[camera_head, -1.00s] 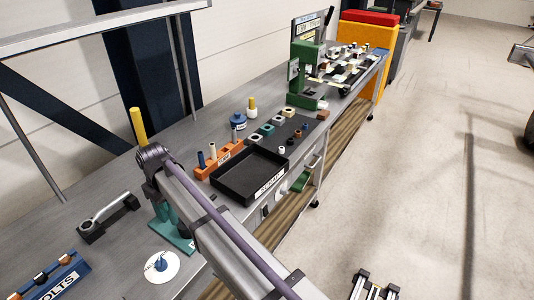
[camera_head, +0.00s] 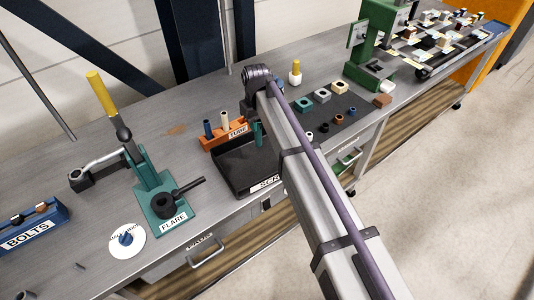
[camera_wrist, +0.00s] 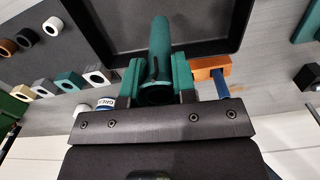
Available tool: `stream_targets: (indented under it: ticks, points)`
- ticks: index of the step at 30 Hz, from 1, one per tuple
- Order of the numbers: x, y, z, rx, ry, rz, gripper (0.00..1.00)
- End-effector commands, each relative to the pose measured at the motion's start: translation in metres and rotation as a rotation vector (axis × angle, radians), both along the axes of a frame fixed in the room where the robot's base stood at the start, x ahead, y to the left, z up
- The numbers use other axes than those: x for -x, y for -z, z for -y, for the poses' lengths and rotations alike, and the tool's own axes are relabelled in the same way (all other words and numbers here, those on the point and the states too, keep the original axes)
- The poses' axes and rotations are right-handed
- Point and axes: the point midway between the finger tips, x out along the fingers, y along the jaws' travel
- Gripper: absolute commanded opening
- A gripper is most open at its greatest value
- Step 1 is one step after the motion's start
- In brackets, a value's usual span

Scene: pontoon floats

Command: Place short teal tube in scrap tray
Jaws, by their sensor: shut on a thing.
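In the wrist view my gripper (camera_wrist: 160,85) is shut on the short teal tube (camera_wrist: 164,50), one green finger on each side, its round open end toward the camera. The black scrap tray (camera_wrist: 219,46) lies beyond the tube in that view. In the head view the tray (camera_head: 240,187) sits on the bench with its front label partly covered by my arm. A teal piece (camera_head: 258,134) shows beside my wrist above the tray; I cannot tell whether it is tube or finger. My fingertips are hidden there.
The orange tube rack (camera_head: 226,138) stands just behind the tray, holding upright tubes. The teal flare tool (camera_head: 168,212) with its yellow-tipped lever stands to the left. Several small blocks and rings lie on a dark mat (camera_head: 345,103) to the right. A green press (camera_head: 370,50) stands farther back.

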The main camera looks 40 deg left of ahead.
Motion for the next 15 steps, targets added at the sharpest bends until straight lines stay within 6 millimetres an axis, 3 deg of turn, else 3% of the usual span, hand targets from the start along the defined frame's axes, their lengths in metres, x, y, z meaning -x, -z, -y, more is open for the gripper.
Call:
stream_targets:
  ticks: [1,5,11,15]
  points:
    - [0.000,0.021,0.000,0.000,0.000,0.000,0.07]
    - [-0.001,0.055,0.000,0.000,0.001,0.000,0.07]
    - [0.000,0.060,0.000,0.000,0.001,0.000,0.07]
    - [-0.001,0.089,0.000,0.000,0.001,0.000,0.07]
